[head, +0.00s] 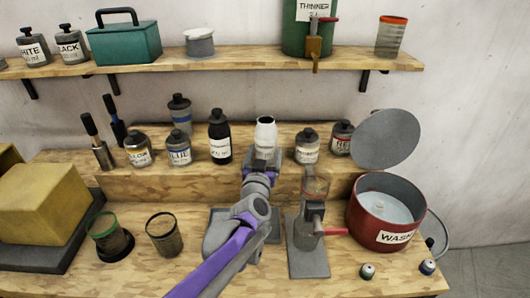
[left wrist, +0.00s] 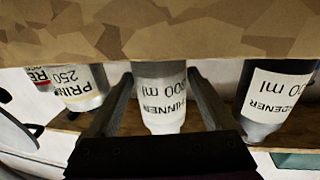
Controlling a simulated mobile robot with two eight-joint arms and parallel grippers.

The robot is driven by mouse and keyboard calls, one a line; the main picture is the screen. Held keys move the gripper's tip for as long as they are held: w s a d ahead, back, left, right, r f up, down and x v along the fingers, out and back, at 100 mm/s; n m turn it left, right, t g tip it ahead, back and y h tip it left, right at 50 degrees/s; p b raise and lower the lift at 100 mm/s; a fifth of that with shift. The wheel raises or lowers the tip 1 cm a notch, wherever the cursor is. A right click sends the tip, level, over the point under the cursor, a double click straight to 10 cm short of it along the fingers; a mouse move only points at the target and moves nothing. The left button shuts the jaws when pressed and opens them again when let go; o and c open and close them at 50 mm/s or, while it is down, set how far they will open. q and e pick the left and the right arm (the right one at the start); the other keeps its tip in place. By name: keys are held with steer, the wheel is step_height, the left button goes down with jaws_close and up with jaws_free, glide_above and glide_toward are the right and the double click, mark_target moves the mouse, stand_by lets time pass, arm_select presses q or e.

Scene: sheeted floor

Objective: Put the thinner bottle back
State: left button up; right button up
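The thinner bottle (head: 265,133) is white and upright over the raised wooden step (head: 225,183), in the row of bottles. In the left wrist view its label reads THINNER (left wrist: 162,98), upside down. My left gripper (head: 262,158) comes from the front, with one finger on each side of the bottle. In the left wrist view the fingertips (left wrist: 160,75) lie close against its sides. The bottle's lower part is hidden by the gripper in the head view. My right gripper is not in view.
The hardener bottle (head: 219,140) stands to the left and the primer bottle (head: 307,147) to the right, with small gaps. A stand with a clamp (head: 308,245) and a red wash pot (head: 385,215) are at the right.

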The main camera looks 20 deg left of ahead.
arm_select(q)
steer(key=shift+o, duration=0.6)
steer(key=shift+r, duration=0.2)
steer(key=shift+s, duration=0.3)
steer(key=s+d, duration=0.1)
steer(key=s, duration=1)
steer(key=shift+s+d, duration=0.15)
steer(key=shift+s, duration=0.05)
